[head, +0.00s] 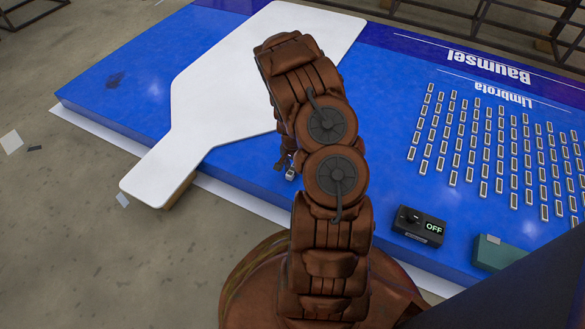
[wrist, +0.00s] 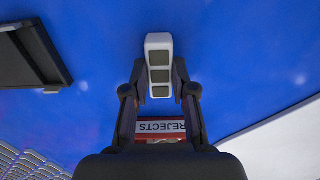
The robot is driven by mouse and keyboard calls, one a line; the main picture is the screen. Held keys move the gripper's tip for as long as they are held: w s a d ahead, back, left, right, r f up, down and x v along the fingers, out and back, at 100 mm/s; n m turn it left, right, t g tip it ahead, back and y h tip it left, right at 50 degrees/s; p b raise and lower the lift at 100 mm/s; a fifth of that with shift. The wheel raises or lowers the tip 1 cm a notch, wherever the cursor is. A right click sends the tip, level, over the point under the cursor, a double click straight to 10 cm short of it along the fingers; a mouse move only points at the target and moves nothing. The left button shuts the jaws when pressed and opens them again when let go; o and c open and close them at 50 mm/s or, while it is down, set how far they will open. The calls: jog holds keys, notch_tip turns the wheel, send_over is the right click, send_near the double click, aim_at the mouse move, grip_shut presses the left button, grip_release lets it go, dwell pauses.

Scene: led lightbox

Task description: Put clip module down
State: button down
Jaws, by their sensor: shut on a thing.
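The clip module (wrist: 158,45) is a small white block with several dark windows. In the wrist view it sits between the fingers of my gripper (wrist: 158,75), which is shut on it. The module points away from the palm, with the blue surface behind it. In the head view a bit of the module (head: 291,174) shows low at the left edge of my arm. My gripper (head: 286,161) is mostly hidden there by the arm. I cannot tell whether the module touches the blue panel (head: 240,165).
A red-and-white "REJECTS" label (wrist: 160,127) shows between my fingers. A white paddle-shaped board (head: 215,85) lies left of my arm. Rows of small modules (head: 485,150), a black "OFF" box (head: 418,225) and a green box (head: 495,252) are right.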

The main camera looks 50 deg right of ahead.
aim_at(292, 169)
jog(key=shift+f, duration=0.1)
jog(key=c, duration=0.9)
grip_release()
jog(key=shift+c, duration=0.2)
notch_tip(292, 169, up, 11)
jog(key=p, duration=0.5)
jog(key=a+r+n, duration=0.4)
jog(key=a+r, duration=0.8)
jog(key=r, duration=0.2)
jog(key=s+a+r+n+g, duration=0.1)
jog(key=s+a+r+n, duration=0.2)
jog(key=s+a+r, duration=0.4)
jog(key=s+a+r+n+g, duration=0.1)
jog(key=s+a+r+n, duration=0.4)
jog(key=a, duration=0.4)
jog(key=s+a+r+n, duration=0.1)
jog(key=s+a+r, duration=0.1)
jog(key=s, duration=0.3)
jog(key=s+a+r+n+g, duration=0.1)
jog(key=s+a+r, duration=0.1)
jog(key=s, duration=0.4)
jog(key=shift+a+n, duration=0.3)
jog(key=shift+n, duration=0.1)
